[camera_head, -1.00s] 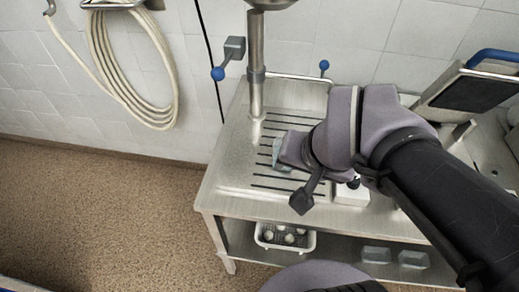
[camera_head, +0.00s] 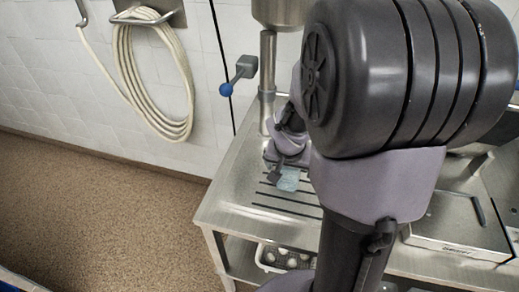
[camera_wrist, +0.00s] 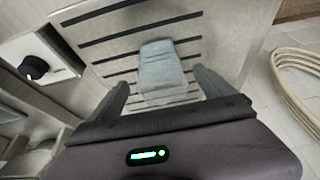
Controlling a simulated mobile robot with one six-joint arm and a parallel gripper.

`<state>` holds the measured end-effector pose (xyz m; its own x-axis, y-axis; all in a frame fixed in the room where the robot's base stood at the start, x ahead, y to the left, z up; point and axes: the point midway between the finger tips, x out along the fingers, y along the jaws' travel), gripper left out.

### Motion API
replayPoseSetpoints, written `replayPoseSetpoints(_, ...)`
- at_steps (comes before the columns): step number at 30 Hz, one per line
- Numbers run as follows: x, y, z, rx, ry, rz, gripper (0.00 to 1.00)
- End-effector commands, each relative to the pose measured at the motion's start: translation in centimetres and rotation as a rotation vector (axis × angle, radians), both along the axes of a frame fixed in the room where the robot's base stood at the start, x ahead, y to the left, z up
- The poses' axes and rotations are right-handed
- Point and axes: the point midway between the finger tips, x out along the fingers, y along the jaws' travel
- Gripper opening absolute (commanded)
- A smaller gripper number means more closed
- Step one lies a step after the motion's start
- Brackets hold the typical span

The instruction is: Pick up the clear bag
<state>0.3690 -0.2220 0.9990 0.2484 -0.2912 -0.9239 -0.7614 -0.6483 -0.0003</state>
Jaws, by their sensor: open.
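The clear bag (camera_wrist: 162,72) is a pale blue-grey, see-through packet lying on the slotted steel top. In the wrist view it lies between and slightly beyond the two fingers of my gripper (camera_wrist: 165,88), which is open around its near part. The fingers appear apart from the bag's sides. In the head view the bag (camera_head: 288,179) shows beside my gripper (camera_head: 278,172), and my arm hides much of the bench to the right.
The steel bench (camera_head: 232,205) has dark drain slots and a vertical pipe (camera_head: 267,85) at the back. A white box with a black knob (camera_wrist: 36,66) stands beside the slots. A white basket (camera_head: 283,257) sits on the lower shelf. A coiled hose (camera_head: 150,85) hangs on the wall.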

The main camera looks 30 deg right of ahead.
Motion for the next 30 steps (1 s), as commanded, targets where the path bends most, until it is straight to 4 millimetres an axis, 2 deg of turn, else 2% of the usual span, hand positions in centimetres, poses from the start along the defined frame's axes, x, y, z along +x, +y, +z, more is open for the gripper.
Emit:
replayPoseSetpoints(3, 0.7, -0.7, -2.3, 0.001, 0.002, 0.001, 0.93)
replayPoseSetpoints(7, 1.5, -1.5, -4.3, 0.0, 0.001, 0.002, 0.93)
replayPoseSetpoints(15, 1.6, -1.7, -4.6, 0.0, 0.0, 0.001, 0.93)
replayPoseSetpoints(17, 1.6, -1.6, -4.6, 0.0, 0.0, 0.001, 0.83)
replayPoseSetpoints(27, 1.6, -1.6, -4.5, -0.001, 0.0, 0.001, 0.16)
replayPoseSetpoints(30, 1.6, -1.6, -4.5, -0.001, 0.0, 0.001, 0.13)
